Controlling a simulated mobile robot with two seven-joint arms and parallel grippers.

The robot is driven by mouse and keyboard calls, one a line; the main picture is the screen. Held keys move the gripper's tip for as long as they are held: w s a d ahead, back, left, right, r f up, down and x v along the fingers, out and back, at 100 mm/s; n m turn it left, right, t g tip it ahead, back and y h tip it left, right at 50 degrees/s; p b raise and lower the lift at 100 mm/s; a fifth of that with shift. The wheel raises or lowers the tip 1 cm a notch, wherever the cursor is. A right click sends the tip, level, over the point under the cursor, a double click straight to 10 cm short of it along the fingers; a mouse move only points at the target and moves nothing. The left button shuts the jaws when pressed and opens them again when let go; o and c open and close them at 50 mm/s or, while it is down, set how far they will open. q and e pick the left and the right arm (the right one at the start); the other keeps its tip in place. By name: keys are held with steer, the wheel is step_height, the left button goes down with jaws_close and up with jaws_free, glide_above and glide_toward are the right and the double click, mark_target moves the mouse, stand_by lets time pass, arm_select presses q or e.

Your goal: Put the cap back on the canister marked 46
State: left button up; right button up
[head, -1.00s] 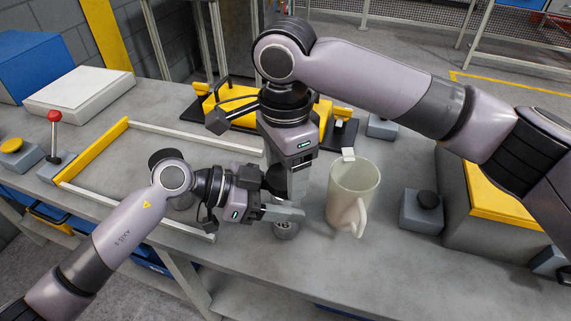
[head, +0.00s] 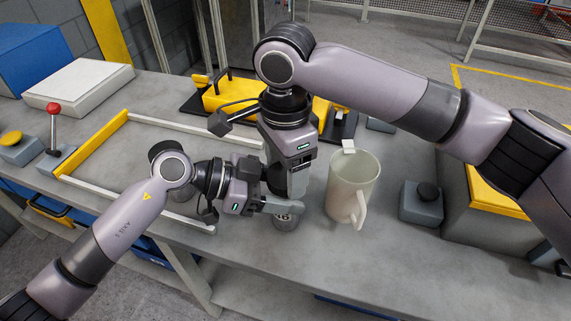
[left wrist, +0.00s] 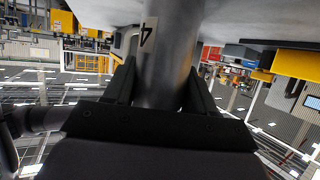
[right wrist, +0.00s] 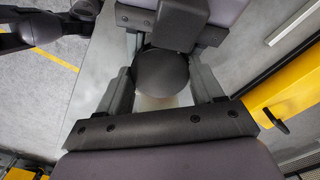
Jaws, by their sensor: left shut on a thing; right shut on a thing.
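The canister (head: 286,222) is a small grey cylinder standing upright on the bench, its label partly visible at the front. My left gripper (head: 283,207) is shut on it from the left. In the left wrist view, the canister (left wrist: 168,65) stands between the fingers, with a "4" showing on its label. My right gripper (head: 290,190) points down directly above the canister. In the right wrist view, it is shut on a dark round cap (right wrist: 162,76). The fingers hide the canister's rim in the head view, so I cannot tell whether cap and canister touch.
A cream mug (head: 343,194) stands close to the right of the grippers. A grey box with a black button (head: 421,204) is further right. A yellow and white frame (head: 95,147) lies to the left. A yellow fixture (head: 225,98) stands behind. The bench front is clear.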

steer(key=shift+f, duration=0.4)
steer(key=shift+s+d+f, duration=0.1)
steer(key=shift+f, duration=0.25)
steer(key=shift+r, duration=0.25)
steer(key=shift+s+r, duration=0.15)
stand_by(1.2)
